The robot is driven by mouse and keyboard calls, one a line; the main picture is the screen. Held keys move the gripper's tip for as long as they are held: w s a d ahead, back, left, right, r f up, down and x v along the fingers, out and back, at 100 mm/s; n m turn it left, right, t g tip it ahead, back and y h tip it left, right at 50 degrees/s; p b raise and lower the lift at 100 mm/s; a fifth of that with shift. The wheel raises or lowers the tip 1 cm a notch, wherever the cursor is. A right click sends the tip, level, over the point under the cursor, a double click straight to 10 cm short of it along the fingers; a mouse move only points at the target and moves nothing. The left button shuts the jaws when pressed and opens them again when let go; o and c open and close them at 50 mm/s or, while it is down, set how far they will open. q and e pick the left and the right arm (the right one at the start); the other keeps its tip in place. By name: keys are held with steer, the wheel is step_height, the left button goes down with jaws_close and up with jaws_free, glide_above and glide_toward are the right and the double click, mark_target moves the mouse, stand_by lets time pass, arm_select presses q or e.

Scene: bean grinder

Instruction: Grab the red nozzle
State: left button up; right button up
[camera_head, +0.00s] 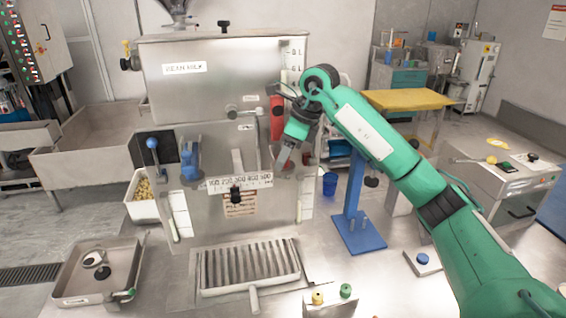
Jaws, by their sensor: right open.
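The red nozzle (277,118) is an upright red part on the right side of the steel grinder (215,85), just left of my right wrist. My right arm comes in from the right, and its green wrist bends downward beside the nozzle. My right gripper (284,156) is open, points down and left, and sits below the red nozzle in the picture. I see no grip on the nozzle, and I cannot tell the depth gap between them. My left gripper is not in view.
A blue stand (358,215) and a blue cup (330,184) stand right of the grinder. A blue nozzle (188,160) and a blue-knobbed lever (152,144) are on its left. A slatted tray (248,268) lies in front, and a metal tray (98,272) at front left.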

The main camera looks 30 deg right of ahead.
steer(key=c, duration=1.1)
steer(key=shift+o, duration=0.2)
steer(key=shift+r, duration=0.2)
